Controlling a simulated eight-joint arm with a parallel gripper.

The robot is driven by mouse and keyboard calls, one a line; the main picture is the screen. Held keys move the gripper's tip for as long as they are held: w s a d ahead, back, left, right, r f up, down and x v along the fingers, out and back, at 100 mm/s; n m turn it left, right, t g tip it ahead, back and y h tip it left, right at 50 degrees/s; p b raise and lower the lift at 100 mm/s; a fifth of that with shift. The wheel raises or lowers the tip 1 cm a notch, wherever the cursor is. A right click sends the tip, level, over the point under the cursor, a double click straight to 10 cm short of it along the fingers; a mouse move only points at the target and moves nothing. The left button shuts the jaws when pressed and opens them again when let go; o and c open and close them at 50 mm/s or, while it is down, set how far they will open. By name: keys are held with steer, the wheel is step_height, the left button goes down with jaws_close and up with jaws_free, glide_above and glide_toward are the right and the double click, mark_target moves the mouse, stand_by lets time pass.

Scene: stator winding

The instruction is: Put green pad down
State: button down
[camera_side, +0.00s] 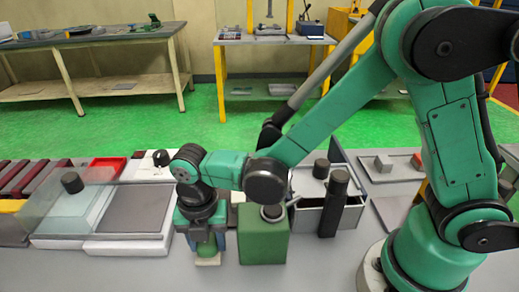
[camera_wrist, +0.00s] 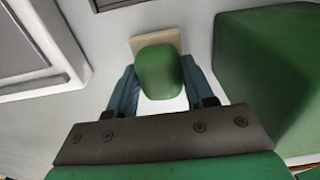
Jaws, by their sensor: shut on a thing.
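The green pad (camera_wrist: 158,75) is a rounded green block between the two blue-grey fingers of my gripper (camera_wrist: 160,84). The gripper is shut on it. A beige, square-edged piece (camera_wrist: 158,42) shows just beyond the pad in the wrist view. In the side view this beige piece (camera_side: 207,261) shows low under my gripper (camera_side: 207,248), close to the grey table. I cannot tell whether it touches the table or is joined to the pad. The pad is mostly hidden by the gripper in the side view.
A green box (camera_side: 263,236) stands close to the right of my gripper and also shows in the wrist view (camera_wrist: 265,65). A white device (camera_side: 128,222) stands to the left. A grey open box (camera_side: 310,215) with a dark cylinder (camera_side: 334,202) is farther right. The front table is clear.

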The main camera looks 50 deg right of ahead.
steer(key=shift+f, duration=0.2)
steer(key=shift+f, duration=0.15)
steer(key=shift+c, duration=1.7)
jaws_free()
step_height(320, 180, up, 12)
steer(key=s+d+m+t, duration=0.1)
steer(key=d+m+t, duration=0.2)
steer(key=d+m, duration=0.5)
steer(key=s+d+m+t, duration=0.1)
steer(key=d+m+t, duration=0.3)
steer(key=m, duration=1.5)
steer(key=d+r, duration=0.1)
steer(key=d, duration=0.2)
steer(key=shift+s+d, duration=0.3)
steer(key=shift+d, duration=0.05)
